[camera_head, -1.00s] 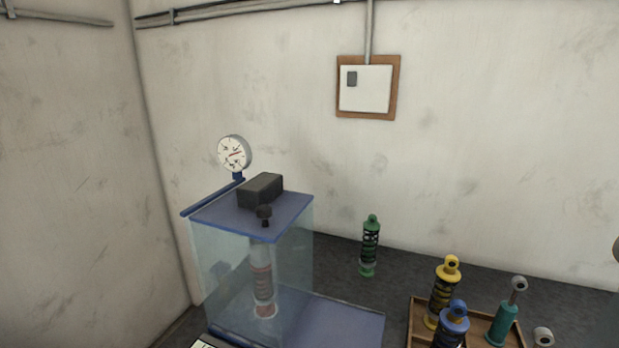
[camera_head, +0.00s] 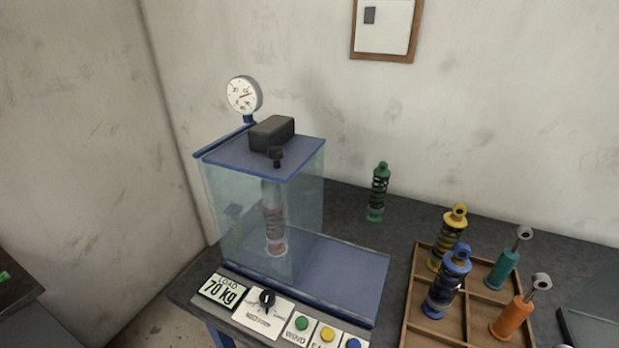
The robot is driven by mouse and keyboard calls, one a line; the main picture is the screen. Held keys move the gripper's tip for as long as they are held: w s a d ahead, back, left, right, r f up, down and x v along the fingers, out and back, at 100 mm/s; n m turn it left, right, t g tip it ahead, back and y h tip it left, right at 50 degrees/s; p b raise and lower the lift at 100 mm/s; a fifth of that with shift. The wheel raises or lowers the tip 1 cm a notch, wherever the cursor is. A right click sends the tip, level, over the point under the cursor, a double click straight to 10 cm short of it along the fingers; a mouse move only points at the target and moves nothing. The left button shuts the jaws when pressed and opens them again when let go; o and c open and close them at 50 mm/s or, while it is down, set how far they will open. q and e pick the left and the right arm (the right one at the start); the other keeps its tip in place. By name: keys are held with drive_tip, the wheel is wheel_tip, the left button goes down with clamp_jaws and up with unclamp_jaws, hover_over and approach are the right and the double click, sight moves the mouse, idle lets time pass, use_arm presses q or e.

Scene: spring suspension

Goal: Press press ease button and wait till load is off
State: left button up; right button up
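The press (camera_head: 265,158) stands on the bench with a clear guard around a spring unit (camera_head: 274,222) that stands upright inside. A round dial gauge (camera_head: 244,95) sits above it at the back left. Neither of my grippers is in view.
A wooden tray (camera_head: 409,300) at right holds yellow (camera_head: 450,238), blue (camera_head: 447,284), teal (camera_head: 508,262) and orange (camera_head: 517,314) units. A dark flat object (camera_head: 592,330) lies at the right edge.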

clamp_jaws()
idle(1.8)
